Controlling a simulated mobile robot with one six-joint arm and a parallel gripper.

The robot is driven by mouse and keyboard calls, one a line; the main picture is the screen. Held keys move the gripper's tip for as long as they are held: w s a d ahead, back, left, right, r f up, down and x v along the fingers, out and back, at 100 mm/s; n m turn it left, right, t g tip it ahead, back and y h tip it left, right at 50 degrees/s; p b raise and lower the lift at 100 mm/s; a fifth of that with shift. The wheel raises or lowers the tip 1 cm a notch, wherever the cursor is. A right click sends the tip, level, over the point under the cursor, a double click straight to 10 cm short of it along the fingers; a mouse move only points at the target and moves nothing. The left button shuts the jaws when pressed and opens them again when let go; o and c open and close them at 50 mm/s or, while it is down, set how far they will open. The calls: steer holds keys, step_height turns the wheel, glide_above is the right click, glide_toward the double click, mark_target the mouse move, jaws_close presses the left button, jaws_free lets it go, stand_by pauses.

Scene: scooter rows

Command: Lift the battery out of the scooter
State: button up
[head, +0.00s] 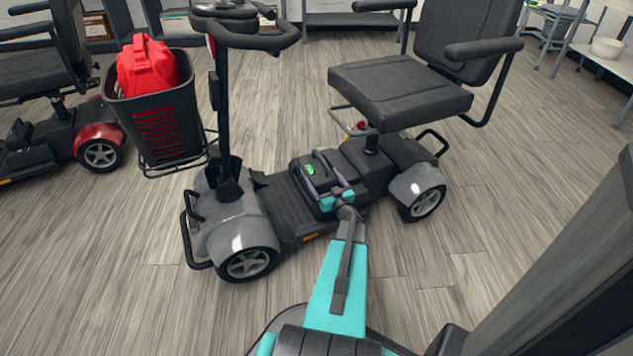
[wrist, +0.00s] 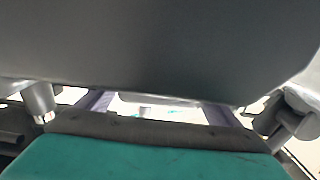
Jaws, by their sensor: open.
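The grey scooter (head: 225,225) stands in the middle of the head view, its black seat (head: 400,90) turned to the right. The battery (head: 325,170) is a dark block with a small green mark on top, low on the scooter between the footboard and the seat post. My gripper (head: 309,162) reaches over it from the front. Its two purple-grey fingers are apart and lie over the battery's top. In the wrist view, the fingers (wrist: 158,103) are spread beyond the teal palm, with a large grey surface close above. I cannot tell whether the fingers touch the battery.
A black basket (head: 163,125) with a red container (head: 148,68) hangs at the scooter's front. Another scooter (head: 60,140) stands at the left. The tiller column (head: 222,95) rises left of my gripper. Shelves line the back.

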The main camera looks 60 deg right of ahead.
mark_target(319, 172)
steer(key=b+x, duration=0.1)
steer(key=x, duration=0.2)
steer(key=shift+f, duration=0.15)
steer(key=shift+w+d, duration=0.2)
steer(key=shift+w, duration=0.1)
steer(key=c, duration=1.7)
steer(key=shift+r, duration=0.35)
steer(key=shift+c, duration=0.2)
